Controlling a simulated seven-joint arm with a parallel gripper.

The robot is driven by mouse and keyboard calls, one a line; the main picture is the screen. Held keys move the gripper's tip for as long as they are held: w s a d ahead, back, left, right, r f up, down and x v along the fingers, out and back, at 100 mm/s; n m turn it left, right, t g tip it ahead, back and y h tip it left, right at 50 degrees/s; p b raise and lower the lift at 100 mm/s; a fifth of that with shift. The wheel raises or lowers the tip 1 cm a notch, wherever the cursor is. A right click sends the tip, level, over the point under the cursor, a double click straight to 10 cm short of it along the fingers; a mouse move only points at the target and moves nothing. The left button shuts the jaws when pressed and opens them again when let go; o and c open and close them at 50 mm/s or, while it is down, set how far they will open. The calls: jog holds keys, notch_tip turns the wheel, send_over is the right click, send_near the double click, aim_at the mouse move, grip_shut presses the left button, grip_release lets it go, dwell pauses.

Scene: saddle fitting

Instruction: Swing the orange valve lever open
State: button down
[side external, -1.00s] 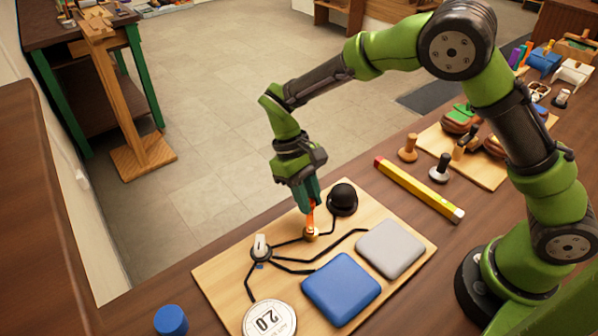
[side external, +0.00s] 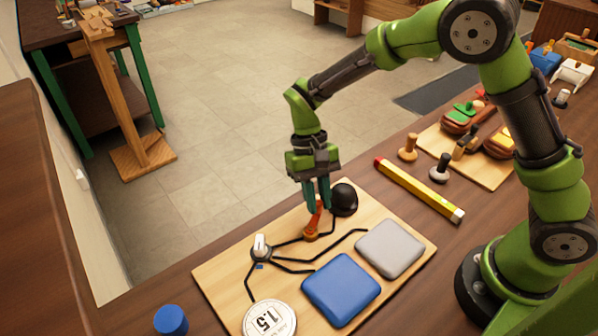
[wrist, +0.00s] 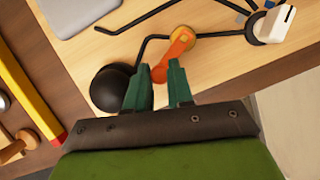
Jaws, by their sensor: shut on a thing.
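The orange valve lever (side external: 312,224) stands on a brass pivot on the light wooden board (side external: 215,277) and leans to the right in the side view. My gripper (side external: 318,203) points down at the lever's free end. In the wrist view the lever (wrist: 176,48) runs from its brass pivot to between the green fingers (wrist: 158,76), which are shut on its tip. The round white gauge (side external: 269,320) at the board's front reads 1.5. Part of the lever's tip is hidden by the fingers.
A black dome (side external: 345,199) stands close beside my fingers. A white-handled knob (side external: 261,246), black tubes, a blue pad (side external: 341,287) and a grey pad (side external: 390,248) are on the board. A yellow level (side external: 420,190) lies behind at right.

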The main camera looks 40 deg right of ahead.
jog(key=c, duration=1)
grip_release()
jog(key=shift+r, duration=0.1)
jog(key=v, duration=1.6)
jog(key=shift+w+r, duration=0.25)
jog(key=shift+r, duration=0.05)
jog(key=shift+d, duration=0.15)
jog(key=s+d+r+t, duration=0.2)
jog(key=s+d+t, duration=0.2)
jog(key=s, duration=0.5)
jog(key=s+d+r+t, duration=0.2)
jog(key=s+d+t, duration=0.3)
jog(key=s+t, duration=0.2)
jog(key=shift+s+d+m+y, duration=0.3)
jog(key=shift+s+m+y, duration=0.1)
jog(key=shift+s, duration=0.6)
